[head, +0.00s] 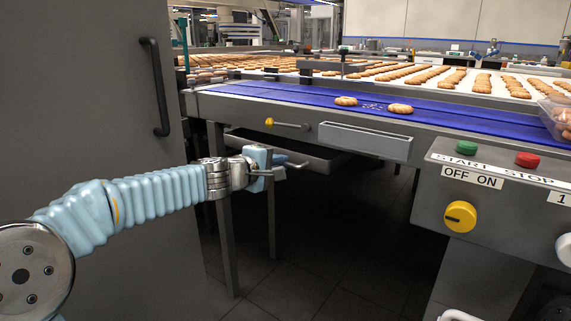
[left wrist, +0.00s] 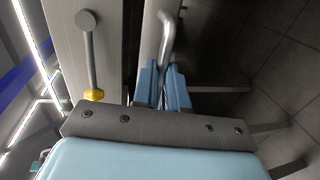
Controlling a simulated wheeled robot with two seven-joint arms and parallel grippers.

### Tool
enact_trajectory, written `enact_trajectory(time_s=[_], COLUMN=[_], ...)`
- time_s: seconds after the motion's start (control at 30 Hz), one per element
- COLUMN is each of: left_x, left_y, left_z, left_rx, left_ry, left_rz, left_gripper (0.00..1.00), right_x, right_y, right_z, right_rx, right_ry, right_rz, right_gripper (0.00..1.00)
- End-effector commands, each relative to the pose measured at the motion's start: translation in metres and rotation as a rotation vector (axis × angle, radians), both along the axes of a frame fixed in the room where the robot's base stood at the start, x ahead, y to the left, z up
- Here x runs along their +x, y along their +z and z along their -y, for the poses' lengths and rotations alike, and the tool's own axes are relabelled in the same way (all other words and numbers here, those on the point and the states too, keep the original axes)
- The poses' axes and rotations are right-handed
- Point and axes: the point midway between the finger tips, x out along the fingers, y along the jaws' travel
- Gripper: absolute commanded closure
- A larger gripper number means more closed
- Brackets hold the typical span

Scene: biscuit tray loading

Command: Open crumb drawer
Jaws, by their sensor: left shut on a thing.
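The crumb drawer (head: 292,150) is a shallow grey tray under the near side of the conveyor. Its dark inside shows from above in the head view, so it stands at least partly out. My left gripper (head: 277,165) is at the drawer's front, with blue fingers. In the left wrist view the gripper (left wrist: 164,88) is shut on the drawer's metal bar handle (left wrist: 166,40), which runs between the fingers. The grey drawer front (left wrist: 150,35) is beside the handle. How far out the drawer is, I cannot tell exactly. My right gripper is not in view.
A yellow-knobbed lever (head: 270,122) and a grey trough (head: 365,141) are on the conveyor's side above the drawer. Two biscuits and crumbs lie on the blue belt (head: 450,113). A control panel (head: 490,185) is at right, a grey cabinet door (head: 100,90) at left. Floor below is clear.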

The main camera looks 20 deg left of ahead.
Motion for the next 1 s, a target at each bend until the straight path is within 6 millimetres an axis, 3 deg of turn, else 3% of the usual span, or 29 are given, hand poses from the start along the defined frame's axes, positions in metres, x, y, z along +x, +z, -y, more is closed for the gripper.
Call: enact_trajectory(time_s=[0.03,0.3,0.5,0.7,1.0], left_x=[-0.013,-0.077,-0.111,-0.126,-0.127], left_y=[-0.004,-0.003,-0.002,-0.002,-0.002], left_z=[-0.005,-0.028,-0.040,-0.045,-0.046], left_rx=[0.003,0.002,0.000,0.000,0.000], left_ry=[0.001,0.002,0.001,0.000,-0.001], left_rz=[0.002,0.002,0.000,-0.001,-0.002], left_gripper=[1.00,1.00,1.00,1.00,1.00], right_x=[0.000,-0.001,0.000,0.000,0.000], right_y=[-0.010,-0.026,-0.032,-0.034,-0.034], right_z=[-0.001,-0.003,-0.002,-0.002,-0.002], right_rx=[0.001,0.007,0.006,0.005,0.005], right_ry=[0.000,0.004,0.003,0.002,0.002], right_rz=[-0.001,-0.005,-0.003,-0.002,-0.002], right_gripper=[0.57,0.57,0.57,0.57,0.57])
